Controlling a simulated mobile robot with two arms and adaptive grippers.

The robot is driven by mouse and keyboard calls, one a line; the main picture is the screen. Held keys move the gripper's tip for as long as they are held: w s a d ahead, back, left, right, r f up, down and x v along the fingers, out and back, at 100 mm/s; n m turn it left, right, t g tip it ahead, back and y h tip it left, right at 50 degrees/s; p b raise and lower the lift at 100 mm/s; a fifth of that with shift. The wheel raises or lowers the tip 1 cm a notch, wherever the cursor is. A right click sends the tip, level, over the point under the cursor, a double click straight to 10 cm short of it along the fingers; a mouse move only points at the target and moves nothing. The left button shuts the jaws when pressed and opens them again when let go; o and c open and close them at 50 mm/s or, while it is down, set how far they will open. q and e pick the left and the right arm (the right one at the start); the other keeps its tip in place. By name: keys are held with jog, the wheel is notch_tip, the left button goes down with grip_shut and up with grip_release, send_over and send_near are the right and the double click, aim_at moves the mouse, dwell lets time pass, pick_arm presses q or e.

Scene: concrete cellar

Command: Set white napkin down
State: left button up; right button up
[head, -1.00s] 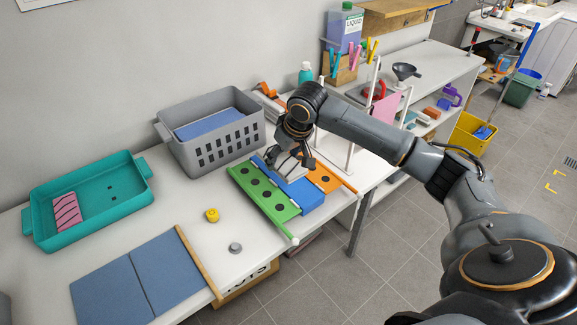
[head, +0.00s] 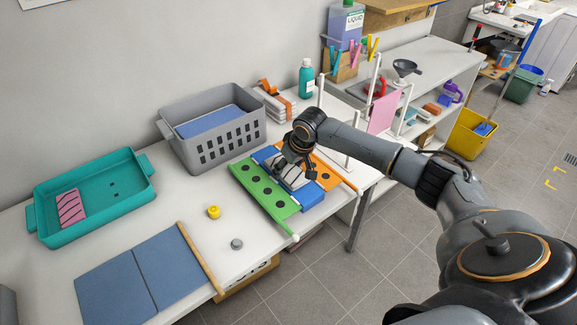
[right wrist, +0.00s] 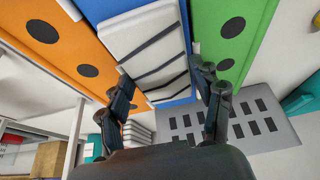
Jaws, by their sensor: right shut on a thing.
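The white napkin (right wrist: 145,45), a folded pad with dark stripes, is between the fingers of my right gripper (right wrist: 168,92), which is shut on it. In the head view the napkin (head: 293,178) is over the blue middle section (head: 312,199) of a board, between a green strip (head: 262,190) and an orange strip (head: 325,178), both with dark dots. The napkin lies close along the blue section; I cannot tell if it touches. My right gripper (head: 287,172) partly hides it. My left gripper is not in view.
A grey basket (head: 213,152) with blue cloth stands behind the board. A teal tray (head: 110,212) with a pink striped cloth is at left. A yellow knob (head: 214,212), a grey knob (head: 236,244) and blue mats (head: 115,288) lie in front. Another white stack (head: 277,103) is behind.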

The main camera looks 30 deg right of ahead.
jog(key=o, duration=1.1)
jog(key=shift+f, duration=0.1)
jog(key=shift+o, duration=0.2)
jog(key=b+v, duration=0.1)
jog(key=v, duration=1.1)
